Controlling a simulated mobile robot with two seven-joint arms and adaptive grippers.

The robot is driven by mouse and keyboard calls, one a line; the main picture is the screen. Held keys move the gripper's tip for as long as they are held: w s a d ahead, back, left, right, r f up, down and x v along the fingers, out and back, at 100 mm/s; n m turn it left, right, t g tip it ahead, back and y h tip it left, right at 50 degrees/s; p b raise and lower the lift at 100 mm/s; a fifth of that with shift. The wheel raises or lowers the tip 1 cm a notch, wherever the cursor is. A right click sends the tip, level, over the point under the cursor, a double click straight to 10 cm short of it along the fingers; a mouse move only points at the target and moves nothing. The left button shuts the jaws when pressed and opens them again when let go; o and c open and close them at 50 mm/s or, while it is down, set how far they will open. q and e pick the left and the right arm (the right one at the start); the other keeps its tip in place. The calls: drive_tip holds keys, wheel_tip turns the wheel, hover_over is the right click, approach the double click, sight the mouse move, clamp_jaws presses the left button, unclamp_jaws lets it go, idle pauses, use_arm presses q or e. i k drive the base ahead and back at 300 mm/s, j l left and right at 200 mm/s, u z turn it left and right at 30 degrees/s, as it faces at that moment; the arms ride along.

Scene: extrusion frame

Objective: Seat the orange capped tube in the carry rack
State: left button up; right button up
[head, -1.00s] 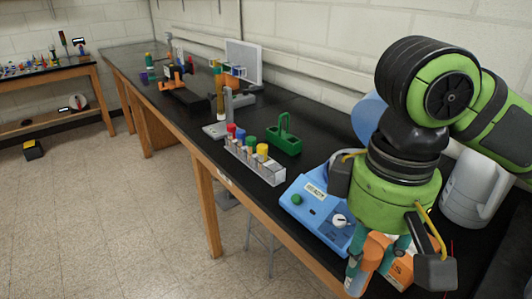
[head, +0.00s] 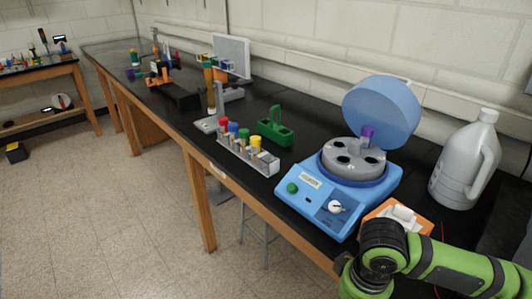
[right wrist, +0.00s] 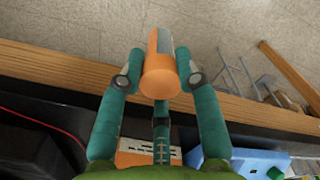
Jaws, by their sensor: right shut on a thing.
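The orange capped tube (right wrist: 161,72) is between the teal fingers of my right gripper (right wrist: 158,80) in the right wrist view. The fingers are shut on it; its orange end faces the camera and a paler grey part points away. It is held near the bench's wooden front edge, with floor visible beyond. In the head view the right hand and the tube are out of sight; only my green arm shows at lower right. A green carry rack (head: 278,134) with an upright handle stands on the black bench, away from that arm. My left gripper is not seen.
A blue centrifuge (head: 310,203) with its lid raised stands between my arm and the green rack. A clear rack (head: 262,163) of several capped tubes sits at the front edge. A grey jug (head: 462,165) and an orange box (head: 382,212) are at right.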

sight(280, 135)
drive_tip(key=i+j+z, duration=0.1)
drive_tip(key=j, duration=0.25)
drive_tip(key=i+j+z, duration=0.1)
drive_tip(key=i+j, duration=0.25)
drive_tip(key=i+j+z, duration=0.1)
drive_tip(key=j, duration=0.25)
drive_tip(key=i+j, duration=0.25)
drive_tip(key=j, duration=0.15)
drive_tip(key=l+z, duration=0.05)
